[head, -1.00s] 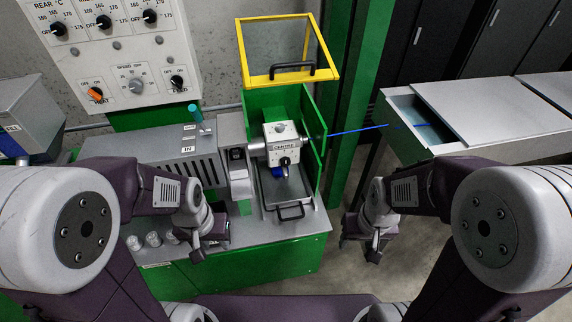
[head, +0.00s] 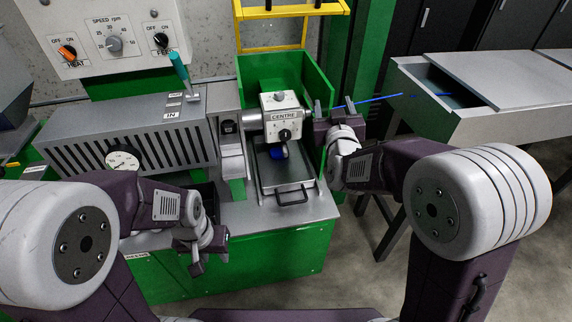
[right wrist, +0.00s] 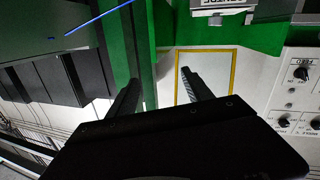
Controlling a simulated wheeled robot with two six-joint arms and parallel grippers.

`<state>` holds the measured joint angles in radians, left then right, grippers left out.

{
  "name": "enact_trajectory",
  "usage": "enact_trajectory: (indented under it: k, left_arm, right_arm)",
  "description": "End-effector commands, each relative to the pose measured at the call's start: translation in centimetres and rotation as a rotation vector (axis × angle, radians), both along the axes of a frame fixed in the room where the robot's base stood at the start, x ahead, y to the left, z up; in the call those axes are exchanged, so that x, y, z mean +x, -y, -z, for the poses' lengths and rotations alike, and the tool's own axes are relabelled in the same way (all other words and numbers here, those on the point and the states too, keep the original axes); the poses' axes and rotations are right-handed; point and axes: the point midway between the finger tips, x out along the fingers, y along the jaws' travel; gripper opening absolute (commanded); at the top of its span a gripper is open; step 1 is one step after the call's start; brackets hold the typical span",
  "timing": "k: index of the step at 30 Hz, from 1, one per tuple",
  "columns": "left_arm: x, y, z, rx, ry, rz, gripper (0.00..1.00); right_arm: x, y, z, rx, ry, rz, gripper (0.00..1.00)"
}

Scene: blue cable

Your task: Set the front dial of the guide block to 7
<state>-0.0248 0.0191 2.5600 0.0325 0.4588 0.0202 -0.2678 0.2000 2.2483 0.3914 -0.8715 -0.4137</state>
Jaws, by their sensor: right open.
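The guide block (head: 283,103) is a pale box labelled CENTRE. Its front dial (head: 285,134) is a small black knob; its setting is too small to read. A blue cable (head: 378,99) runs from the block's right side toward the open trough. My right gripper (head: 339,106) is open and empty, just right of the block, near the cable. In the right wrist view its two fingers (right wrist: 158,84) are apart, with the cable (right wrist: 97,18) and the block's edge (right wrist: 217,12) near the top. My left gripper (head: 203,257) hangs low in front of the machine, away from the block; its jaw opening is unclear.
A green side wall (head: 326,140) stands close right of the block. A tray with a handle (head: 288,185) lies below it. A grey slotted housing (head: 130,135) with a teal-handled lever (head: 179,68) is at left. A yellow-framed guard (head: 240,13) is above; a metal trough (head: 480,115) is at right.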

Motion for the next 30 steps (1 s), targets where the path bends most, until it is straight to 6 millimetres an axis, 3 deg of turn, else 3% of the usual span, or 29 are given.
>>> enact_trajectory:
  k: [1, 3, 6, 10, 13, 20, 30]
  left_arm:
    - [0.0, 0.0, 6.1, 0.000, 0.000, 0.000, 0.36]
    - [0.0, 0.0, 9.9, 0.000, 0.000, 0.000, 0.36]
    - [0.0, 0.0, 14.2, 0.000, 0.000, 0.000, 0.36]
    - [0.0, 0.0, 17.4, 0.000, 0.000, 0.000, 0.36]
    - [0.0, 0.0, 18.1, 0.000, 0.000, 0.000, 0.36]
    - [0.0, 0.0, 17.6, 0.000, 0.001, 0.000, 0.36]
    - [0.0, 0.0, 18.4, 0.000, 0.000, 0.000, 0.36]
  right_arm:
    - [0.3, -1.5, 5.4, 0.001, 0.038, -0.013, 0.59]
    - [0.6, -3.6, 8.6, 0.012, 0.076, -0.034, 0.59]
    - [0.6, -6.7, 13.5, 0.020, 0.069, -0.084, 0.59]
    - [0.0, -9.6, 17.8, 0.013, 0.050, -0.139, 0.59]
    - [-0.3, -10.6, 18.8, 0.013, 0.044, -0.159, 0.59]
    - [0.1, -10.9, 18.4, 0.013, 0.043, -0.163, 0.59]
    - [6.7, -11.7, 18.6, 0.013, 0.044, -0.162, 0.59]
